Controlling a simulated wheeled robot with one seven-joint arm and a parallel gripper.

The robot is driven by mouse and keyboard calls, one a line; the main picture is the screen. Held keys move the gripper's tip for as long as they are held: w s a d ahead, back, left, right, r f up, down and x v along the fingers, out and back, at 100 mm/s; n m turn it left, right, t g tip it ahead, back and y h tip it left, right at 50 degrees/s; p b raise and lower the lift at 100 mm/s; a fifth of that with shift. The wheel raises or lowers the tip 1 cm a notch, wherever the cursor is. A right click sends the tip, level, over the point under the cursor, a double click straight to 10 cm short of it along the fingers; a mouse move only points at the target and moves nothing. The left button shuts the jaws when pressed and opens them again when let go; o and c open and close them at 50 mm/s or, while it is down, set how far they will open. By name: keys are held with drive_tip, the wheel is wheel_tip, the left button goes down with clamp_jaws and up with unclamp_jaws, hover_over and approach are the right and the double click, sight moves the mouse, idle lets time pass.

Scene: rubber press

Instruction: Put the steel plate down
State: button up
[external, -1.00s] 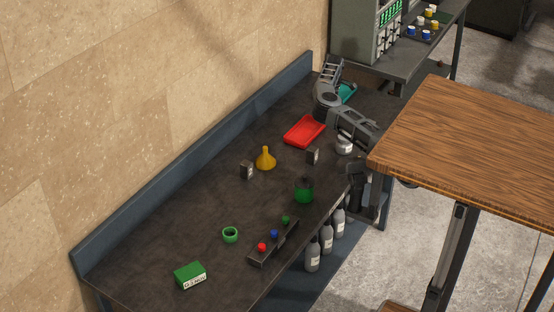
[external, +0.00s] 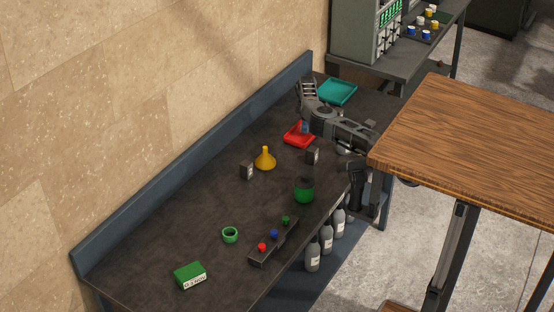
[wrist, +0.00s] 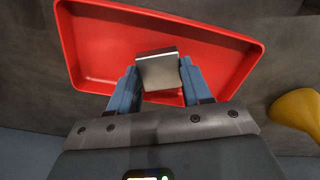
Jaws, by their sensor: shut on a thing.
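The steel plate (wrist: 158,70) is a small grey metal square in the wrist view, between the two blue fingers of my gripper (wrist: 157,84). My gripper is shut on it. Behind the plate in that view lies the red tray (wrist: 100,55), and the plate overlaps its lower middle. In the external view my gripper (external: 304,126) is over the red tray (external: 297,140), whose far part my arm hides. I cannot tell how high the plate is above the tray floor.
A teal tray (external: 338,91) lies at the bench's far end. A yellow funnel (external: 265,159) stands left of the red tray; it also shows in the wrist view (wrist: 299,108). Two small dark blocks, one of them here (external: 247,170), stand nearby. The left bench surface has free room.

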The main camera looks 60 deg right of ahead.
drive_tip(key=shift+f, duration=0.75)
drive_tip(key=o, duration=1.3)
drive_tip(key=shift+f, duration=0.15)
wheel_tip(320, 180, up, 12)
drive_tip(key=shift+r, duration=0.15)
